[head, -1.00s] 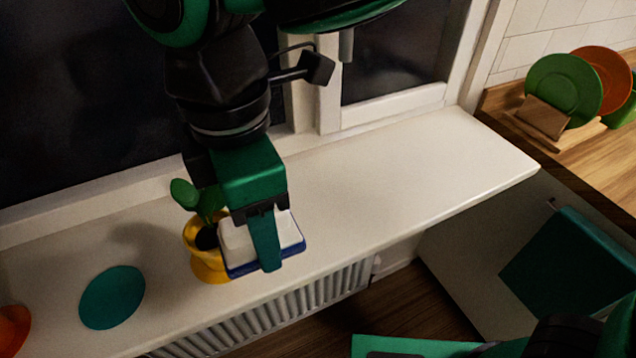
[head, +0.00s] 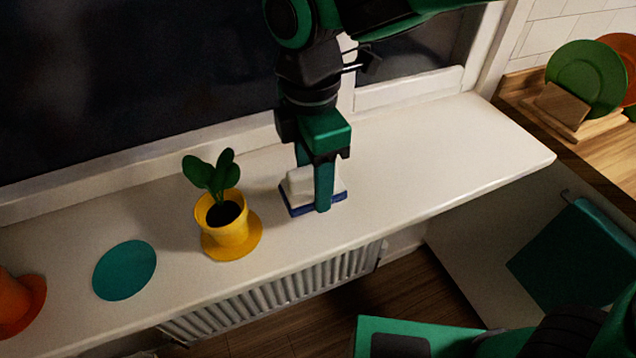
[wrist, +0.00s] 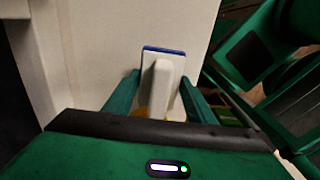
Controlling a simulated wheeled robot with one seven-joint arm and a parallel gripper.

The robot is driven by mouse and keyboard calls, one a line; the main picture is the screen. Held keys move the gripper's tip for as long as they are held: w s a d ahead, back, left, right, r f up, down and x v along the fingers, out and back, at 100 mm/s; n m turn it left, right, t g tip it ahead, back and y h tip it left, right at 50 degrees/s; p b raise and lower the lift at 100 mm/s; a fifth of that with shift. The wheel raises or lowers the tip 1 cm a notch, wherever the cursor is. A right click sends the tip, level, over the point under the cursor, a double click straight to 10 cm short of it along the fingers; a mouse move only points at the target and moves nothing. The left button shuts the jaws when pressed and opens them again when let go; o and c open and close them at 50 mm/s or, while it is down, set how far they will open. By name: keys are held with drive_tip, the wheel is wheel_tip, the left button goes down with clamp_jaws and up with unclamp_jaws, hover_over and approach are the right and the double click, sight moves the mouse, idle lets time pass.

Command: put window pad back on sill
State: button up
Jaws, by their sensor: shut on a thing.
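The window pad (head: 299,185) is a white block with a raised grip and a blue underside. It is at the white sill (head: 440,160), right of the potted plant; whether it touches the sill I cannot tell for sure. My gripper (head: 322,195) is above it and shut on its grip, with one green finger in front of the pad in the head view. In the wrist view the pad (wrist: 163,75) sits between my two fingers (wrist: 160,98), its blue edge at the far end.
A plant in a yellow pot (head: 225,225) stands on a yellow saucer left of the pad. A teal disc (head: 125,270) and an orange pot (head: 18,300) are farther left. The sill is clear to the right. A dish rack with plates (head: 588,80) stands at far right.

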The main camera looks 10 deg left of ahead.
drive_tip(key=shift+w+d+f, duration=0.1)
drive_tip(key=shift+w+f, duration=0.15)
drive_tip(key=shift+f, duration=1.85)
drive_tip(key=shift+f, duration=0.15)
drive_tip(key=o, duration=1.2)
wheel_tip(320, 180, up, 12)
drive_tip(key=shift+r, duration=0.15)
